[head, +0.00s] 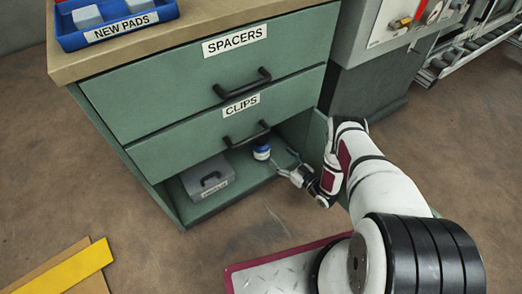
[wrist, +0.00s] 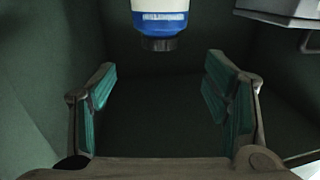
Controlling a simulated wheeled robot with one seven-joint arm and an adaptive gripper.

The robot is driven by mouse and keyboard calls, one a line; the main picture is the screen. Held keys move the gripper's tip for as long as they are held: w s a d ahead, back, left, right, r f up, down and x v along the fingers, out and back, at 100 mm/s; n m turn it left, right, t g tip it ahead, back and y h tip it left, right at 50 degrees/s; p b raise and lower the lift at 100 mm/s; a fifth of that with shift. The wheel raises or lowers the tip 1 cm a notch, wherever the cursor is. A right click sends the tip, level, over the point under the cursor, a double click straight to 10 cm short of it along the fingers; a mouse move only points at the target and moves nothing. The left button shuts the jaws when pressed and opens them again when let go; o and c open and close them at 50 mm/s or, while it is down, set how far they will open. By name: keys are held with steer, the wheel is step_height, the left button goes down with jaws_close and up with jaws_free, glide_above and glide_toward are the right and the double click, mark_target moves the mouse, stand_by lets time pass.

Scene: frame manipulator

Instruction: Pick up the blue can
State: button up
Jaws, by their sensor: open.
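The blue can (head: 261,152) has a white band and stands in the open bottom compartment of the green cabinet, below the CLIPS drawer. In the wrist view the can (wrist: 160,22) is at the top middle, its upper part cut off by the picture edge. My gripper (head: 285,168) reaches into the compartment from the right, close to the can. In the wrist view my gripper (wrist: 162,88) is open, with green pads apart and nothing between them. The can lies beyond the fingertips, roughly centred between them; I cannot tell the exact gap.
A grey case (head: 206,180) with a handle sits left of the can in the compartment; it also shows in the wrist view (wrist: 285,12). The CLIPS drawer (head: 200,135) is overhead. An open door (head: 315,142) stands at the right. A blue tray (head: 115,27) is on the cabinet top.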

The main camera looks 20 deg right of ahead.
mark_target(266, 143)
steer(key=b+x, duration=0.1)
steer(key=x, duration=0.3)
steer(key=shift+w+a, duration=0.1)
steer(key=shift+w, duration=0.15)
steer(key=shift+r+b+x, duration=0.2)
steer(key=shift+b+x, duration=1.35)
steer(key=shift+x, duration=1.55)
jaws_close()
